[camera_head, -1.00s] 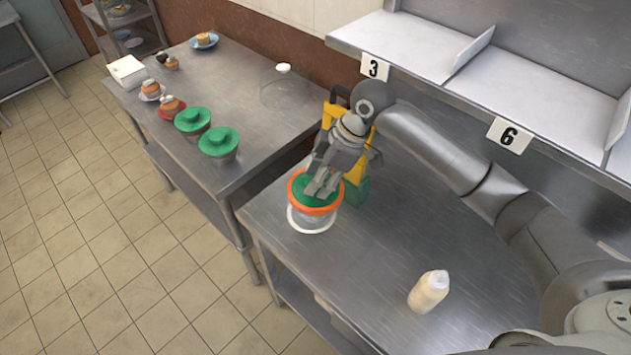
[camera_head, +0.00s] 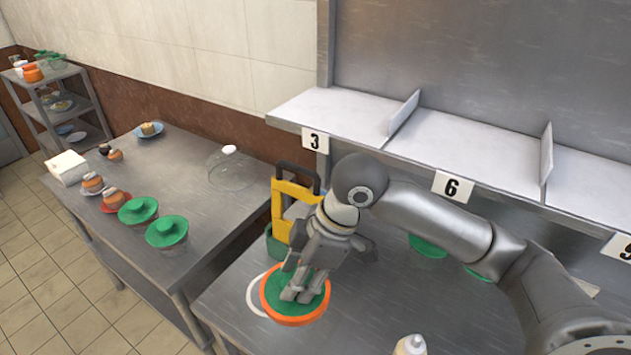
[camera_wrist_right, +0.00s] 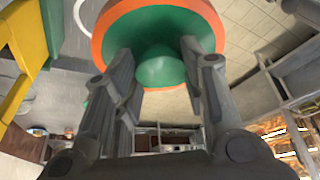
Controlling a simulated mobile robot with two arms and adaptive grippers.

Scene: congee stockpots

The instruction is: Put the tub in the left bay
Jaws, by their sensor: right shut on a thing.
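The tub (camera_head: 267,299) has a green lid with a knob and an orange rim. My right gripper (camera_head: 303,287) comes down on the lid from above and is shut on its knob. In the right wrist view the tub (camera_wrist_right: 100,40) fills the top, with the knob between the fingers. The tub's body is mostly hidden under the rim. It appears raised off the steel table. The left bay (camera_head: 345,116) is the white shelf section above the label 3 (camera_head: 315,141), and its visible floor is empty. My left gripper is not in view.
A white ring (camera_head: 251,292) shows beside the tub. A yellow caddy (camera_head: 278,205) stands close behind the gripper. Upright dividers (camera_head: 403,113) split the shelf. A bottle (camera_head: 411,345) stands at the front. More green lids (camera_head: 428,246) show behind my right arm. The side table holds dishes.

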